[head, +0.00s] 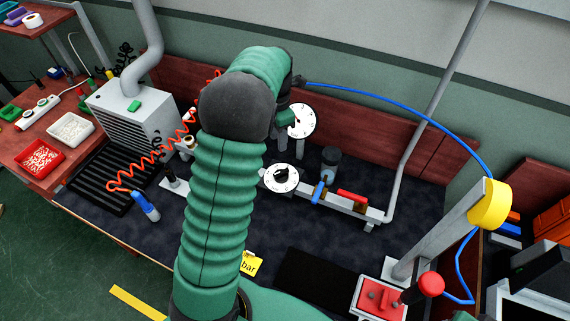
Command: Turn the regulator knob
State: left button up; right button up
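A round white dial with a black knob (282,176) in its middle is in the centre of the head view, on a grey pipe assembly. It looks like the regulator knob. A white round gauge (301,121) stands behind and above it. My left arm rises from the bottom and bends over at the top. My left gripper (287,117) points down beside the gauge's left edge, above and apart from the knob. Its fingers are mostly hidden or too small to tell if they are open. My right gripper is out of view.
A blue valve lever (319,192) and a red lever (352,198) sit right of the dial. A blue hose (400,98) arcs to a yellow disc (489,204) on a post. A grey vented box (132,122) stands left. A red button (431,285) is front right.

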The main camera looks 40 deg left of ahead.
aim_at(279, 172)
pick_arm(q)
jog(key=f, duration=1.5)
jog(key=shift+s+a, duration=0.1)
jog(key=shift+s, duration=0.15)
jog(key=shift+f, duration=0.4)
jog(key=shift+w+d, duration=0.1)
jog(key=shift+d, duration=0.1)
jog(key=shift+a, duration=0.1)
grip_shut()
